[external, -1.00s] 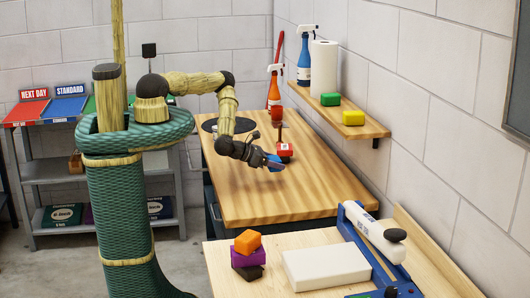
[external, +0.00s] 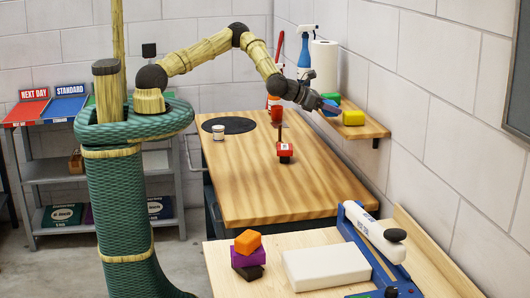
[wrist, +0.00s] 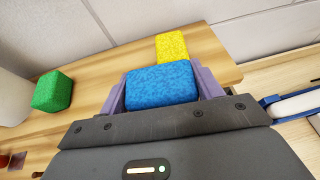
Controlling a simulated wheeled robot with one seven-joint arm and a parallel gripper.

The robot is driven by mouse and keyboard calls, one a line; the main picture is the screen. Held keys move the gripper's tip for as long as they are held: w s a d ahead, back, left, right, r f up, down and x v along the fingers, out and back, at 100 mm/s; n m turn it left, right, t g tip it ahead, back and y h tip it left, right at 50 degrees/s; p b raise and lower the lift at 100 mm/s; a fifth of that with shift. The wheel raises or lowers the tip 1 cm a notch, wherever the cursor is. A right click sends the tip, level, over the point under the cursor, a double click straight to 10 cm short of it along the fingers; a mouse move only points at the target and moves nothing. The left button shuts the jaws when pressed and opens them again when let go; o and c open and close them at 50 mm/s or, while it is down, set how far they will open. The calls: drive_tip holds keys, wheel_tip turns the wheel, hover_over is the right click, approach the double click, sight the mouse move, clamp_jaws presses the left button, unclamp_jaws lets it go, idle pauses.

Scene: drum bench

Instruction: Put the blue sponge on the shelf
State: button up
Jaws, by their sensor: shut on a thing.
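The blue sponge (wrist: 160,86) is between the two fingers of my gripper (wrist: 160,92) in the wrist view, and the fingers are shut on it. In the external view my gripper (external: 324,104) is at the shelf (external: 368,130), with the blue sponge (external: 331,108) showing at its tip. The wooden shelf also shows in the wrist view (wrist: 98,97), below the sponge. I cannot tell whether the sponge touches the shelf.
A yellow sponge (external: 353,118) sits on the shelf just beyond the blue one. A green sponge (wrist: 53,92) lies to the left in the wrist view. A paper roll (external: 323,66) and a blue spray bottle (external: 305,58) stand farther back on the shelf.

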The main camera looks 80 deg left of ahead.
sight(336, 104)
drive_tip(key=d+r, duration=0.1)
drive_tip(key=w+r, duration=0.1)
drive_tip(key=r, duration=0.1)
drive_tip(key=shift+w+d+m, duration=0.15)
drive_tip(key=shift+d+m, duration=0.15)
drive_tip(key=shift+d, duration=0.05)
drive_tip(key=w+r+m+h+p, duration=0.1)
drive_tip(key=w, duration=0.1)
drive_tip(key=w+m+h+p, duration=0.1)
drive_tip(key=h, duration=0.1)
drive_tip(key=w+a+r+m+g+h, duration=0.1)
drive_tip(key=w, duration=0.1)
drive_tip(key=shift+w+r+p, duration=0.35)
drive_tip(key=shift+p, duration=0.05)
drive_tip(key=w+a+f+m+g+h+p, duration=0.1)
drive_tip(key=a+m+g+h+p, duration=0.1)
drive_tip(key=a, duration=0.8)
drive_tip(key=shift+m+g+h+p, duration=0.4)
drive_tip(key=shift+m+h+p, duration=0.05)
drive_tip(key=shift+m+h, duration=0.7)
drive_tip(key=shift+f, duration=0.1)
drive_tip(key=shift+f+b, duration=2)
drive_tip(key=shift+f, duration=1.35)
drive_tip(key=shift+s+d+f+b, duration=0.1)
drive_tip(key=shift+f+b, duration=0.45)
drive_tip(key=shift+f, duration=0.3)
